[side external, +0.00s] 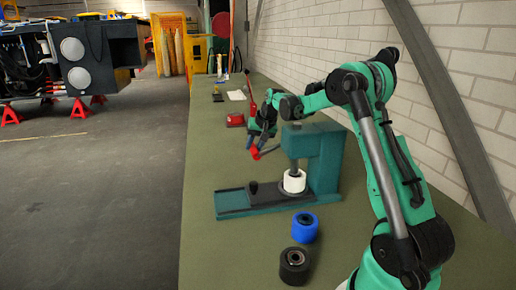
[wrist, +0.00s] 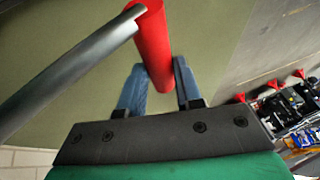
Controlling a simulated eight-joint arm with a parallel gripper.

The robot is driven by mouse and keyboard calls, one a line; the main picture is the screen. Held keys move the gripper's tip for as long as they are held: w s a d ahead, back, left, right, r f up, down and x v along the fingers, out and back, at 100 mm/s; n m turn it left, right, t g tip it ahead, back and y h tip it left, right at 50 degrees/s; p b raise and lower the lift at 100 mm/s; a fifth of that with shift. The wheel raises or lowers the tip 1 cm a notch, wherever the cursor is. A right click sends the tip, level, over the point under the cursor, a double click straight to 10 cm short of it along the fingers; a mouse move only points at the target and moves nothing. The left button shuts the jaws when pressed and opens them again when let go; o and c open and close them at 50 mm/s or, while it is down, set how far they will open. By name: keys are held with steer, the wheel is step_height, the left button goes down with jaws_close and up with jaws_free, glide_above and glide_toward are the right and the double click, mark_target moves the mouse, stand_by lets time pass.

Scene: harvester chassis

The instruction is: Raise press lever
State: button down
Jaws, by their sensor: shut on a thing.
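The teal press (side external: 324,155) stands on the green bench, with its grey ram over a white cylinder (side external: 294,181). The red handle (side external: 255,153) of the press lever shows at the press's left, low beside my gripper (side external: 257,143). In the wrist view, the red handle (wrist: 152,40) lies between the blue fingers of my gripper (wrist: 158,72), which is shut on it. The grey lever rod (wrist: 62,78) runs from the handle to the lower left in that view. In the side view, my wrist partly hides the lever.
A blue roller (side external: 305,227) and a black roller (side external: 295,265) stand on the bench in front of the press. The brick wall is close on the right. The bench's left strip is clear.

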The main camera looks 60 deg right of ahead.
steer(key=shift+r, duration=0.15)
stand_by(0.5)
steer(key=shift+w+a+r+t+y, duration=0.1)
steer(key=shift+r+t+y, duration=0.5)
steer(key=shift+r+t, duration=0.15)
step_height(320, 180, up, 11)
steer(key=s+d+m+t+y, duration=0.2)
steer(key=t+y, duration=0.3)
steer(key=t, duration=0.1)
steer(key=shift+s+d+m+t, duration=0.25)
steer(key=shift+m+t, duration=0.05)
steer(key=shift+t, duration=0.05)
steer(key=shift+f, duration=0.1)
steer(key=c, duration=0.6)
jaws_free()
